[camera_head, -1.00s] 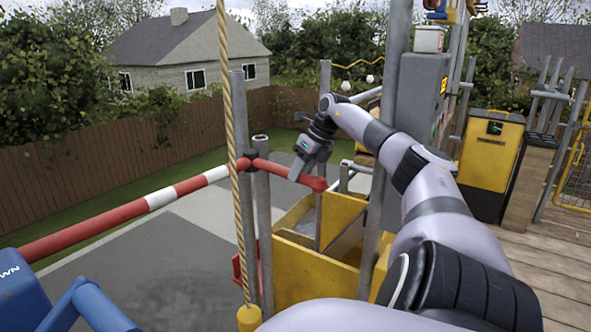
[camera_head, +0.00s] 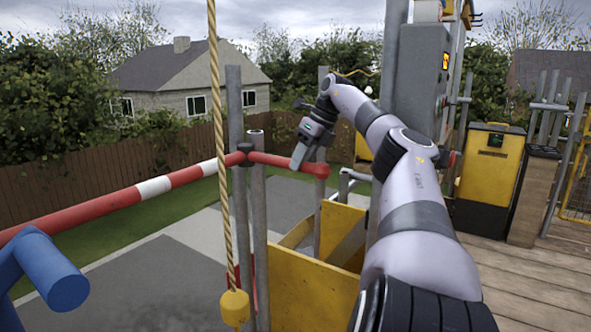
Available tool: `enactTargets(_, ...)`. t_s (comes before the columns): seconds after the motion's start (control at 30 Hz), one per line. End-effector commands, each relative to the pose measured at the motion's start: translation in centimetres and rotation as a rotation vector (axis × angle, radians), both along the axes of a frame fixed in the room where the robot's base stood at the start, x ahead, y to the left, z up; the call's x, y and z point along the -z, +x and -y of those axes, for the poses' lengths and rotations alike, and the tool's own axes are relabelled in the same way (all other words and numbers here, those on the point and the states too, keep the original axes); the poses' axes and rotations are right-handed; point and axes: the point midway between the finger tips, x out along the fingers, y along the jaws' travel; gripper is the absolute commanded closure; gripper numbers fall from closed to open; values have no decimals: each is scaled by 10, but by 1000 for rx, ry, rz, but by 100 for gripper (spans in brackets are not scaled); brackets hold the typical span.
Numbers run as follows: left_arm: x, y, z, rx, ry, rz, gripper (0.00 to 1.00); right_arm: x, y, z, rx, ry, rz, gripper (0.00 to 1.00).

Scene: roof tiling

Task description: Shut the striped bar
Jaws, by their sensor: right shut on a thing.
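The red-and-white striped bar (camera_head: 155,187) runs from the left edge up to a dark joint at a grey post (camera_head: 238,190). Beyond the joint it continues as a plain red handle section (camera_head: 282,160) to the right, with a red end near another upright pole. My right gripper (camera_head: 298,160) reaches down from above and is shut on the red handle section, close to its right end. The fingertips partly hide the bar there. My left gripper is not in view.
A rope (camera_head: 217,120) with a yellow weight (camera_head: 235,308) hangs in front of the posts. A yellow bin (camera_head: 310,290) stands below the handle. Blue tubing (camera_head: 50,275) is at lower left. Wooden decking (camera_head: 540,280) lies at right.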

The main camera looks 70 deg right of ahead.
Motion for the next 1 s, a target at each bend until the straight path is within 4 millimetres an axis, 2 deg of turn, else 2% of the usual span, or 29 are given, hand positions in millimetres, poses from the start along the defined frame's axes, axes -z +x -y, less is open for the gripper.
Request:
enactTargets(0.53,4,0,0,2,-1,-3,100,-4,-4,4,-4,-20,5,100)
enactTargets(0.57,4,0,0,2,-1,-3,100,-4,-4,4,-3,-21,6,65)
enactTargets(0.6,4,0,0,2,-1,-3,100,-4,-3,4,-2,-20,7,52)
enactTargets(0.63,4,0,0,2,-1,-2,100,-4,-3,3,-3,-19,7,43)
enactTargets(1.0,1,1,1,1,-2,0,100,-7,-3,2,-5,-13,6,43)
